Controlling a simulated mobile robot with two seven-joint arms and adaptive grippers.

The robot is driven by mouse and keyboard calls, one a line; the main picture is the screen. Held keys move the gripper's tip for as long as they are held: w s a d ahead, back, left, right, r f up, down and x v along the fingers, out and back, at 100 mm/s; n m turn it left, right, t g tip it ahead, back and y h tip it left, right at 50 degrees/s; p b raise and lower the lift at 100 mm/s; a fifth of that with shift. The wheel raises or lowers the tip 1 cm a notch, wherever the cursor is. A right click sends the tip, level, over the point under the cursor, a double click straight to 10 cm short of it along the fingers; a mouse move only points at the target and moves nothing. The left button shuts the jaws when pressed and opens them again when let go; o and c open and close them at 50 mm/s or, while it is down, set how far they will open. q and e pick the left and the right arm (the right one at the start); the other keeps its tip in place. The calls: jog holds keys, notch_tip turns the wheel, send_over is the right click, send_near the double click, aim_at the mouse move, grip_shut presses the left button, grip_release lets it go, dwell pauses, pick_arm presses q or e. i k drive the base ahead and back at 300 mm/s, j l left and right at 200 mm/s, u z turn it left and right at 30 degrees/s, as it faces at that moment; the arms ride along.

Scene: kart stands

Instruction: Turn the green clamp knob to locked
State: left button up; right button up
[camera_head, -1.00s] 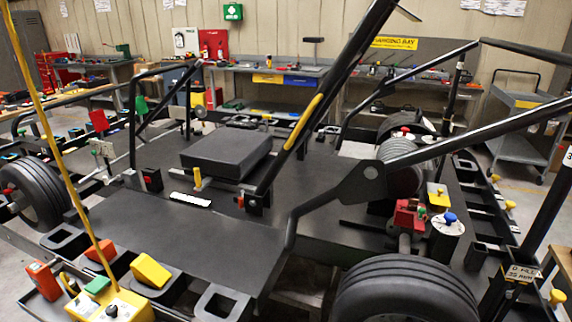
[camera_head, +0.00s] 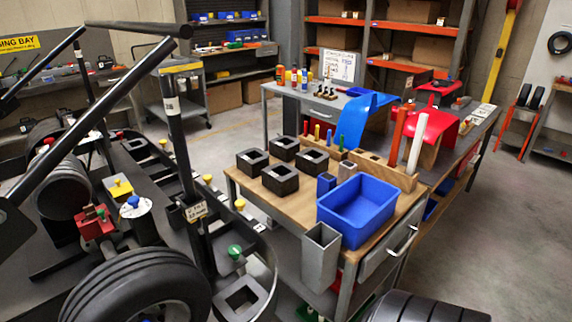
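A green knob (camera_head: 235,251) sits on a small stand at the kart stand's right edge, behind a dark square socket (camera_head: 240,298). Its locked or unlocked setting is too small to read. A blue knob (camera_head: 133,201) tops a white round part further left. I cannot tell from the picture which green part is the clamp knob. Neither of my grippers is in view.
A wooden-topped bench (camera_head: 405,205) with a blue bin (camera_head: 357,208), black square blocks and upright tools stands right of the kart stand. A black tyre (camera_head: 140,290) is in front on the left. Open floor (camera_head: 490,240) lies to the right.

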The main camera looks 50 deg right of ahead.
aim_at(234, 251)
jog(key=z, duration=1.25)
